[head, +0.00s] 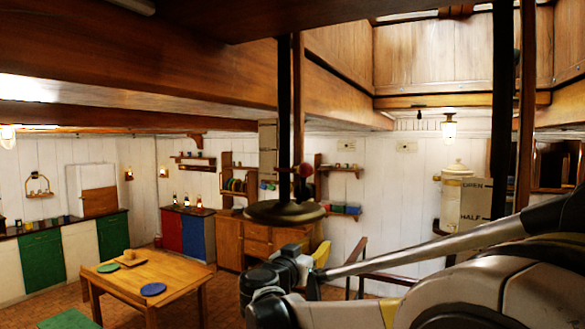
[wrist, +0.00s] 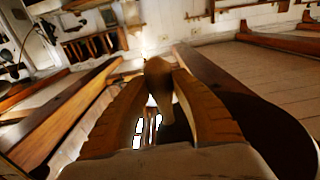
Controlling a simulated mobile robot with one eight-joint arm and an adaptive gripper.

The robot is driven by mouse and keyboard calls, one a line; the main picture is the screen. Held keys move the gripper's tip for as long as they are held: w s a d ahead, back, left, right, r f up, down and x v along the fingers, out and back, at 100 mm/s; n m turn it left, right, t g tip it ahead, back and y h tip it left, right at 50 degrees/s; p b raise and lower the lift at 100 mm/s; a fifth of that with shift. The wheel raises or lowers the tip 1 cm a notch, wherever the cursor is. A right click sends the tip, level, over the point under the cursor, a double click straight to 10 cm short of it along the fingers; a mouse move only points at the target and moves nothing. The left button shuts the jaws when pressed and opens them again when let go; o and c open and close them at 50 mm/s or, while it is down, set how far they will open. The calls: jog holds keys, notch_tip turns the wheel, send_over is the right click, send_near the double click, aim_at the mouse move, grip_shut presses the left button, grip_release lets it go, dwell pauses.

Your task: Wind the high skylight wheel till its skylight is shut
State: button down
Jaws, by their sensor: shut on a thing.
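The skylight wheel (head: 285,211) is a dark round disc at the foot of a dark upright shaft (head: 284,110), in the middle of the head view. A small red piece (head: 306,170) shows just above it. In the wrist view my gripper (wrist: 160,78) has its two yellow-brown fingers closed on a rounded brown handle (wrist: 160,92). In the head view my wrist is just below the wheel, and the fingers cannot be made out. A plate marked OPEN and HALF (head: 475,205) stands at the right; no pointer can be made out. The skylight cover itself cannot be made out.
Heavy beams (head: 140,60) cross overhead, and a panelled opening (head: 430,55) rises above. A dark post (head: 502,100) stands near my arm at the right. A wooden table (head: 185,275) with coloured discs stands lower left. Shelves and cupboards (head: 243,240) line the back wall.

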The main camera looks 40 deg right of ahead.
jog(key=v, duration=0.6)
jog(key=shift+w+a, duration=0.1)
jog(key=shift+w, duration=0.05)
jog(key=a, duration=0.1)
jog(key=w+a, duration=0.1)
jog(key=a, duration=0.1)
jog(key=w+a, duration=0.1)
jog(key=a, duration=0.1)
jog(key=shift+a, duration=0.2)
jog(key=w+a, duration=0.1)
jog(key=w+a+b, duration=0.1)
jog(key=w, duration=0.1)
jog(key=shift+w+a, duration=0.15)
jog(key=shift+w, duration=0.05)
jog(key=c, duration=0.7)
grip_release()
jog(key=shift+s, duration=0.1)
jog(key=shift+c, duration=0.2)
